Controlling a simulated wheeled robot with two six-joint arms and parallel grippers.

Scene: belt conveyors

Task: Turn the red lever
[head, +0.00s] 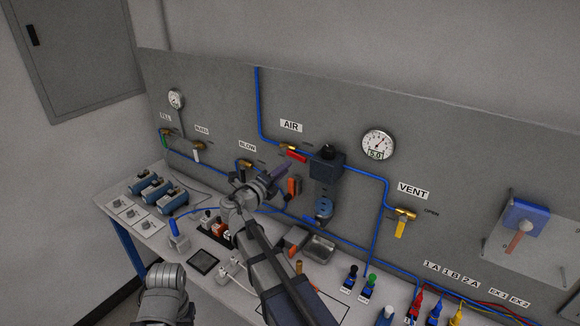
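The red lever (296,156) is on the brass valve under the AIR label, on the blue pipe of the grey upright panel. It lies slanted, close to the line of the pipe. My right gripper (286,170) is in front of the panel, below and slightly left of the red lever. Its dark fingers point up and right toward the lever, with a small gap showing in the picture. Whether the fingers are open or shut is too small to tell. A grey part of my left arm shows at the bottom left, but its gripper does not show.
A yellow vent lever (400,229) hangs at right, and a gauge (378,144) is above the panel pipe. A dark regulator (326,165) sits right of the lever. An orange-red part (293,187) is below it. Blue cylinders and fittings crowd the bench (118,200).

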